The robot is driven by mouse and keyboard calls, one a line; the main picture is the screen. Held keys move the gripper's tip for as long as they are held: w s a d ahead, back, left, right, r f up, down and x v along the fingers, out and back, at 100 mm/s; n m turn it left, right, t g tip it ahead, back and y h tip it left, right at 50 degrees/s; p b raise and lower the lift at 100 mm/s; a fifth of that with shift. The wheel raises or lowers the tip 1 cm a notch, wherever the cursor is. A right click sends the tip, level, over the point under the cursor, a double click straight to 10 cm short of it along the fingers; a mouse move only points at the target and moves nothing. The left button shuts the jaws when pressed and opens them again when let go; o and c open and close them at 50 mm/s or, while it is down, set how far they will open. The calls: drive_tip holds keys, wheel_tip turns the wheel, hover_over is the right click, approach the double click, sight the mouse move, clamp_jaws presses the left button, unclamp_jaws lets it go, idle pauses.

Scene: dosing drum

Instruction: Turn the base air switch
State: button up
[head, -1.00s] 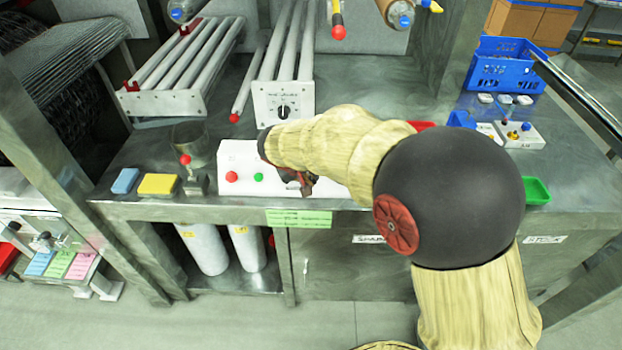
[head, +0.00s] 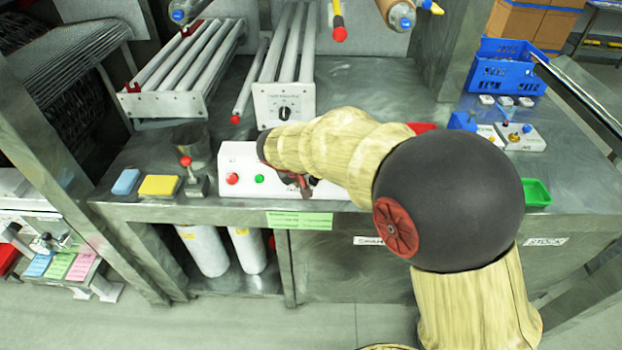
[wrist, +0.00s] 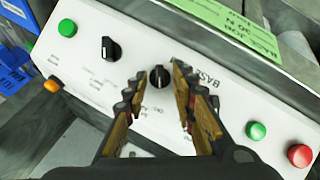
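A white control box (head: 240,158) stands at the front edge of the bench. In the wrist view its panel (wrist: 215,110) carries a black rotary switch (wrist: 159,77) beside printed lettering that begins "BAS". My gripper (wrist: 158,72) is open, with one finger on each side of this switch. I cannot tell whether the fingers touch it. A second black rotary switch (wrist: 111,47) sits to the left, outside the fingers. In the head view my gripper (head: 303,184) is low at the box front, and my arm hides the box's right part.
The panel also has a red button (wrist: 299,155), a green button (wrist: 256,130), another green button (wrist: 67,27) and an orange button (wrist: 52,85). A red-knobbed lever (head: 186,162) stands left of the box. A roller unit (head: 284,105) with a dial is behind it.

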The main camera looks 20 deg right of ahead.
drive_tip(key=v, duration=1.2)
idle(0.4)
